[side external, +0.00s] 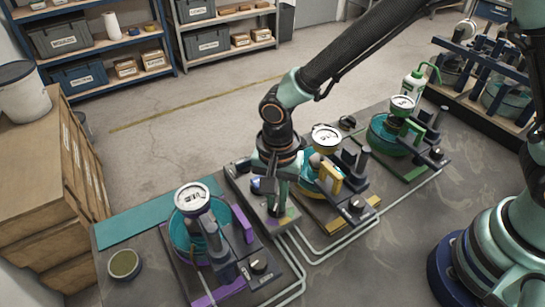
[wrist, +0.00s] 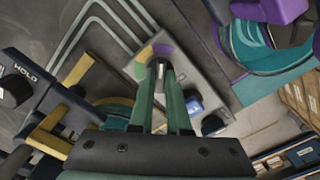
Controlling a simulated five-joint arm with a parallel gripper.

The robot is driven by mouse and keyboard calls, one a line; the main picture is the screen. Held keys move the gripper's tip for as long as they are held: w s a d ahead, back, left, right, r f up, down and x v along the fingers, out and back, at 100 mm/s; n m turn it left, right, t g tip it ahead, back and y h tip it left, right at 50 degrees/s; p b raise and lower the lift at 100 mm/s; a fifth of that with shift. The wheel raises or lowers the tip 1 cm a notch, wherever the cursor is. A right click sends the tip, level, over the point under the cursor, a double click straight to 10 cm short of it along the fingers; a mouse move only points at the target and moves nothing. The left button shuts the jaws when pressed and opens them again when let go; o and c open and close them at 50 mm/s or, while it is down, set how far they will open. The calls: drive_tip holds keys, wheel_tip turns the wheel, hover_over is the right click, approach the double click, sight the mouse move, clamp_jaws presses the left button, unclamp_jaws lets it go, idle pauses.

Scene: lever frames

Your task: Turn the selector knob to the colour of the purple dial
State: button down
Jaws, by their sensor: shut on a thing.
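The selector box (side external: 262,212) is a grey panel between the purple and yellow stations. In the wrist view its plate shows a yellow sector and a purple sector (wrist: 163,49) around the dark selector knob (wrist: 157,66). My gripper (wrist: 161,70) points down at the box with its green fingers closed on the knob, hiding most of it. Which colour the knob points to cannot be told. In the side view my gripper (side external: 279,205) is partly hidden by my wrist. The purple station's round white dial (side external: 192,197) stands upright at left; its needle is too small to read.
The yellow station's dial (side external: 327,137) and the green station's dial (side external: 402,104) stand to the right. Pale pipes (side external: 320,255) run along the bench front. A blue button (wrist: 193,104) sits beside the knob. A small round pot (side external: 124,264) stands at the left.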

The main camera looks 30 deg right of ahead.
sight(277, 202)
drive_tip(key=shift+m, duration=0.3)
drive_tip(key=c, duration=0.9)
unclamp_jaws()
wheel_tip(277, 202, up, 12)
drive_tip(key=shift+r, duration=0.1)
drive_tip(key=s+d+r+n+t, duration=0.1)
drive_tip(key=d+r+n+t, duration=0.1)
drive_tip(key=d, duration=0.6)
drive_tip(key=s+d+r+n+t, duration=0.1)
drive_tip(key=d+r+n, duration=0.2)
drive_tip(key=d, duration=0.4)
drive_tip(key=s+d+r+n+t, duration=0.1)
drive_tip(key=d+r+n+t, duration=0.1)
drive_tip(key=d+n, duration=0.3)
drive_tip(key=shift+s+d+r+t, duration=0.1)
drive_tip(key=shift+d+r, duration=0.1)
drive_tip(key=shift+d, duration=0.4)
drive_tip(key=shift+s+d+r+t, duration=0.15)
drive_tip(key=shift+d+r, duration=0.1)
drive_tip(key=shift+d, duration=0.35)
drive_tip(key=shift+s+d+r+t, duration=0.1)
drive_tip(key=shift+d+r, duration=0.1)
drive_tip(key=shift+d, duration=0.4)
